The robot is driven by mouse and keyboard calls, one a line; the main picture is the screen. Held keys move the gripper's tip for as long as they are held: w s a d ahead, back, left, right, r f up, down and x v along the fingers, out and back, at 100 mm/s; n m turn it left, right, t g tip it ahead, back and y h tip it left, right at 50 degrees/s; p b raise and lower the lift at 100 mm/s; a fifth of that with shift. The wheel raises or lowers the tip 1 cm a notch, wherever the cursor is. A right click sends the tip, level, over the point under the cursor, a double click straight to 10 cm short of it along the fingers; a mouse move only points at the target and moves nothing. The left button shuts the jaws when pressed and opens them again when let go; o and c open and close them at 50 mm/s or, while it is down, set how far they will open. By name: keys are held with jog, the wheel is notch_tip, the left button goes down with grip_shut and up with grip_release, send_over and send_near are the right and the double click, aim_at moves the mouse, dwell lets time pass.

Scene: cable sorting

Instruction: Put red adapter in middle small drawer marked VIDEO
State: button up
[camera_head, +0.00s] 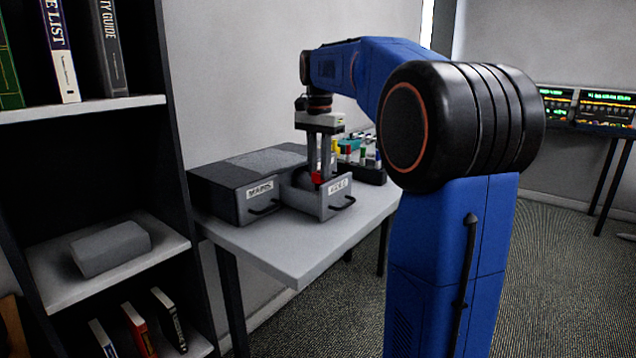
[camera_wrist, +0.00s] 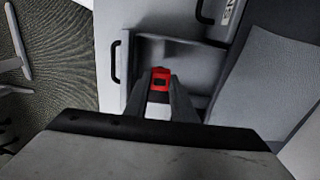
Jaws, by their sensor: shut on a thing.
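The red adapter (camera_head: 317,178) is held between the fingertips of my gripper (camera_head: 321,172). In the wrist view the red adapter (camera_wrist: 160,78) shows at the tips of the fingers (camera_wrist: 160,88). My gripper points down over a pulled-out small drawer (camera_head: 338,196), whose front label is too blurred to read for certain. In the wrist view the open drawer (camera_wrist: 125,60) lies under the adapter, its grey inside partly hidden by the fingers. I cannot tell whether the adapter touches the drawer floor.
A shut drawer (camera_head: 262,200) with a label and dark handle is left of the open one, in a dark cabinet (camera_head: 225,180) on a white table (camera_head: 290,250). A dark rack of coloured items (camera_head: 365,160) stands behind right. A shelf unit (camera_head: 85,170) is at the left.

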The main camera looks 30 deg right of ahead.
aim_at(320, 181)
jog(key=shift+d+f, duration=0.1)
jog(key=shift+f, duration=1.9)
jog(key=o, duration=1)
jog(key=shift+f, duration=0.15)
notch_tip(320, 181, up, 12)
jog(key=shift+r, duration=0.2)
